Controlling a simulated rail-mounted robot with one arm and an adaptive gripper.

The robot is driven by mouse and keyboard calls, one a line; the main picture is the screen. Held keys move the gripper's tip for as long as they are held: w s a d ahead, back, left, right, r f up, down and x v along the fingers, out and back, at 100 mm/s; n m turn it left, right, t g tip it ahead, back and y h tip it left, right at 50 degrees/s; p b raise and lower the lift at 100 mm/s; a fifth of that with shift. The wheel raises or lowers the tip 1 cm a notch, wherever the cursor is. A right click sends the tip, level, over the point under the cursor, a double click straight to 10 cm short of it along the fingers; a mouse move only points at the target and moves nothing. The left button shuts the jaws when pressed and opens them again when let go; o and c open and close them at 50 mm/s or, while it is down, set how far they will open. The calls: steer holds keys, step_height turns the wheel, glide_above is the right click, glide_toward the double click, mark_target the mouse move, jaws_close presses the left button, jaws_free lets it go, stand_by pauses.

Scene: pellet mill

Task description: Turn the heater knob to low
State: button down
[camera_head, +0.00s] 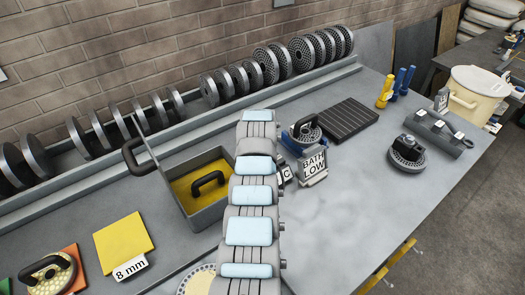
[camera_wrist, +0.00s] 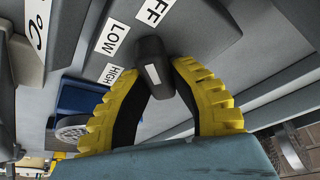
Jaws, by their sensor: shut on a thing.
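A dark knob (camera_wrist: 148,52) with a white mark stands on a grey panel in the wrist view. White labels beside it read HIGH (camera_wrist: 110,74), LOW (camera_wrist: 111,37) and, partly cut off, OFF (camera_wrist: 152,11). My gripper (camera_wrist: 156,76) has its yellow-backed, black-padded fingers on both sides of the knob, shut on it. The white mark faces the camera between the fingers; I cannot tell which label the knob indicates. In the head view, my arm hides the gripper and knob. A box there carries a BATH LOW label (camera_head: 313,163).
An open grey pan (camera_head: 206,219) with a yellow inside stands left of my arm. A black ribbed block (camera_head: 335,122) lies behind the box on the right. Discs (camera_head: 268,66) line a rack along the wall. The bench's front right is largely clear.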

steer(key=n+b, duration=0.1)
steer(key=n+y, duration=0.1)
steer(key=n, duration=0.1)
steer(key=n+b, duration=0.1)
steer(key=shift+f+n+y+b, duration=0.3)
steer(key=shift+y+b, duration=0.05)
steer(key=shift+y, duration=0.05)
steer(key=shift+a+n+g+y+b, duration=0.15)
steer(key=shift+n+g+y+b, duration=0.2)
steer(key=shift+n+b, duration=0.55)
steer(key=shift+s+r+n+y+b, duration=0.1)
steer(key=shift+r+n+y+b, duration=0.15)
steer(key=shift+n+b, duration=0.65)
steer(key=c, duration=0.9)
jaws_free()
steer(key=shift+r, duration=0.15)
steer(key=shift+v, duration=5.85)
